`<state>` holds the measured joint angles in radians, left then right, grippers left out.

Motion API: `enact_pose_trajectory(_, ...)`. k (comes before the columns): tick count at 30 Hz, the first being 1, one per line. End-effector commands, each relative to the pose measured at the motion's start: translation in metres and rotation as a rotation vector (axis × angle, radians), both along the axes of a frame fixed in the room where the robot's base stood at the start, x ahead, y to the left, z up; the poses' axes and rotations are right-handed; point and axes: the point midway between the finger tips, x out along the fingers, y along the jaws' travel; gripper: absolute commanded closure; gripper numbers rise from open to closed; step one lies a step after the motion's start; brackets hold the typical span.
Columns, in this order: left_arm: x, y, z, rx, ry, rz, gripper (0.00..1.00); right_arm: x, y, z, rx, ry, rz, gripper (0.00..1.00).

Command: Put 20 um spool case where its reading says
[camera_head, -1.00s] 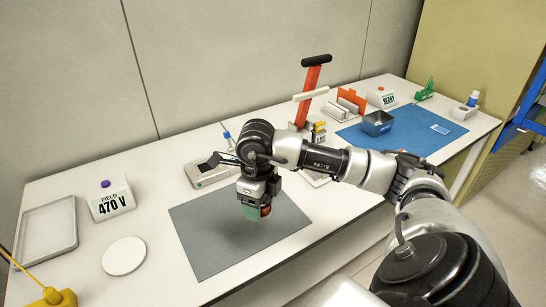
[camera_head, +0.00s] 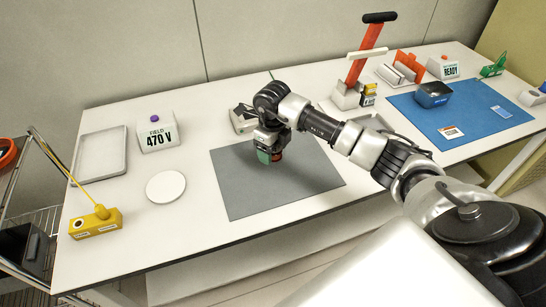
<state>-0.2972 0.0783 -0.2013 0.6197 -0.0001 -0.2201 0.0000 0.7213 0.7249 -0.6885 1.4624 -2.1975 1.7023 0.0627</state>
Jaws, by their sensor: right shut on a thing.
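My right gripper (camera_head: 268,150) is shut on a small green-and-red case (camera_head: 264,157), held over the grey mat (camera_head: 234,190) at its upper middle. No writing on the case can be read, so I cannot confirm it is the 20 um spool case. The gripper hides its top. A white field meter (camera_head: 157,137) with a purple knob reads "470 V" at the left. My left gripper is not in view.
An empty grey tray (camera_head: 82,158), white disc (camera_head: 166,187) and yellow box (camera_head: 95,223) are at the left. The blue mat (camera_head: 480,118) holds a dark blue bin (camera_head: 433,95). A red-handled press (camera_head: 366,55) and "READY" box (camera_head: 443,69) stand behind.

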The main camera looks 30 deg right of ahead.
Motion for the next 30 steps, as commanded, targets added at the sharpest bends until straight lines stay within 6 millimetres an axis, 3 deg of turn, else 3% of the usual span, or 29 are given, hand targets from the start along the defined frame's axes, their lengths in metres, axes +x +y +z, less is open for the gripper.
enact_pose_trajectory(8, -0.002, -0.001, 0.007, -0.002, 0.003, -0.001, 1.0, -0.001, 0.0, -0.036, 0.001, 0.003, 0.0, 0.6)
enact_pose_trajectory(19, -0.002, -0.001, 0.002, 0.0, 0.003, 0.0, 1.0, -0.001, 0.0, -0.042, 0.0, 0.001, 0.0, 0.6)
enact_pose_trajectory(20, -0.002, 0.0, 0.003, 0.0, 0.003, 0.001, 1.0, -0.001, 0.0, -0.041, 0.001, 0.001, 0.0, 0.33)
enact_pose_trajectory(24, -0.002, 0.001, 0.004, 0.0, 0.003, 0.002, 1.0, -0.001, 0.0, -0.041, 0.001, 0.001, 0.0, 0.11)
enact_pose_trajectory(30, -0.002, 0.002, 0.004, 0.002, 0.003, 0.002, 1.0, -0.001, 0.0, -0.04, 0.001, 0.001, 0.0, 0.1)
